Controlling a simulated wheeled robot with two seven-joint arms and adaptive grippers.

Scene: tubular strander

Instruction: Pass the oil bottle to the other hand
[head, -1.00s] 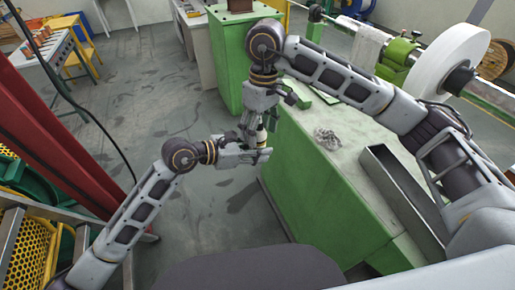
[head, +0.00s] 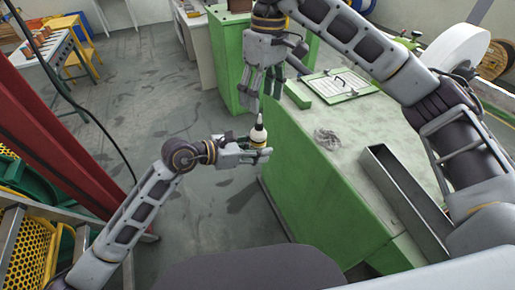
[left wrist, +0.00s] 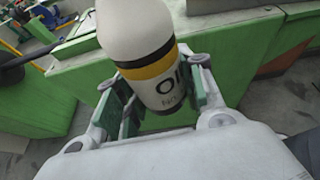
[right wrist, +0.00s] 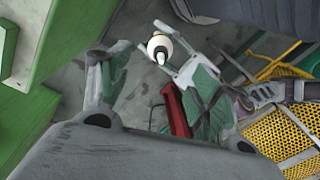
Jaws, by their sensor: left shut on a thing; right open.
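In the right wrist view the bottle (right wrist: 160,47) shows tip-first beyond the open right fingers (right wrist: 150,95).
A green cabinet (head: 310,160) stands to the right, bearing a clipboard (head: 338,85), a crumpled grey rag (head: 327,138) and a long metal tray (head: 405,195). A red beam (head: 55,120) and yellow mesh (head: 30,250) are at the left. Open floor lies between.

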